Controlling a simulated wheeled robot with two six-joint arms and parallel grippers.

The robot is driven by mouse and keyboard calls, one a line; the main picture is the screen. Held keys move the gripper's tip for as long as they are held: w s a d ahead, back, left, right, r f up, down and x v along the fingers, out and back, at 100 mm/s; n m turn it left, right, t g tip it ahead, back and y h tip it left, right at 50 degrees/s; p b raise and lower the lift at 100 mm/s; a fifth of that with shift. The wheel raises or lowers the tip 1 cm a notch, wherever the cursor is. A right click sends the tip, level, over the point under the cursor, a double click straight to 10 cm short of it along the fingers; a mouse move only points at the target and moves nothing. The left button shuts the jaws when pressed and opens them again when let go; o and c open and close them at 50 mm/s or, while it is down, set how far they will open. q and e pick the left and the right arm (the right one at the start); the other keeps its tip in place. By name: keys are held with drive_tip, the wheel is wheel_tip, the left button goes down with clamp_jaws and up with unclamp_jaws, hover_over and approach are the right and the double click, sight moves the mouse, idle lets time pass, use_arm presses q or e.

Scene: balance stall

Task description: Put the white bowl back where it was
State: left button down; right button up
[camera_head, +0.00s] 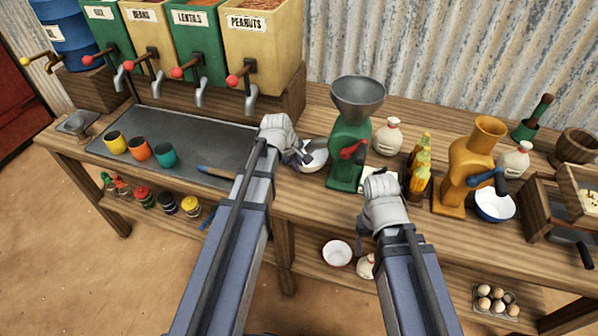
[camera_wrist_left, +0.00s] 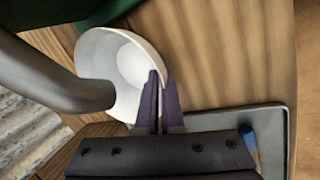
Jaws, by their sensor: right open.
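The plain white bowl (camera_head: 316,157) is at the bench top, between the grey tray and the green grinder (camera_head: 347,155). My left gripper (camera_head: 303,157) is at its near left side, partly hiding it. In the left wrist view the white bowl (camera_wrist_left: 112,62) shows its hollow side, and my left gripper's fingers (camera_wrist_left: 160,95) are close together on its rim. Whether the bowl touches the bench is unclear. My right gripper (camera_head: 360,245) is in front of the bench edge, open and apart from the bowl; its fingertips are hard to make out.
The grey tray (camera_head: 195,150) holds yellow, orange and teal cups. Dispensers (camera_head: 262,55) with spouts stand behind it. A bowl with a blue rim (camera_head: 495,207) sits by the orange grinder (camera_head: 468,165). Another bowl (camera_head: 337,253) is on the lower shelf. A grey curved part (camera_wrist_left: 60,80) is close to the bowl.

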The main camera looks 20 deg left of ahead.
use_arm(q)
wheel_tip(320, 180, down, 2)
drive_tip(key=shift+s+a+f+b, duration=0.1)
drive_tip(key=shift+s+a+b, duration=0.05)
drive_tip(key=shift+b, duration=0.3)
drive_tip(key=shift+a+f, duration=0.15)
drive_tip(key=shift+a, duration=0.05)
drive_tip(key=shift+d, duration=0.2)
drive_tip(key=shift+a+f+b, duration=0.1)
drive_tip(key=shift+b, duration=0.2)
drive_tip(key=c, duration=1.1)
unclamp_jaws()
drive_tip(key=shift+o, duration=0.2)
use_arm(e)
drive_tip(key=shift+s+a+f, duration=0.1)
drive_tip(key=shift+a+f, duration=0.15)
drive_tip(key=shift+f, duration=0.4)
drive_tip(key=shift+s+a+f, duration=0.1)
drive_tip(key=shift+a+f, duration=0.15)
drive_tip(key=shift+f, duration=0.35)
use_arm(q)
drive_tip(key=shift+r, duration=0.2)
use_arm(e)
drive_tip(key=shift+r, duration=0.1)
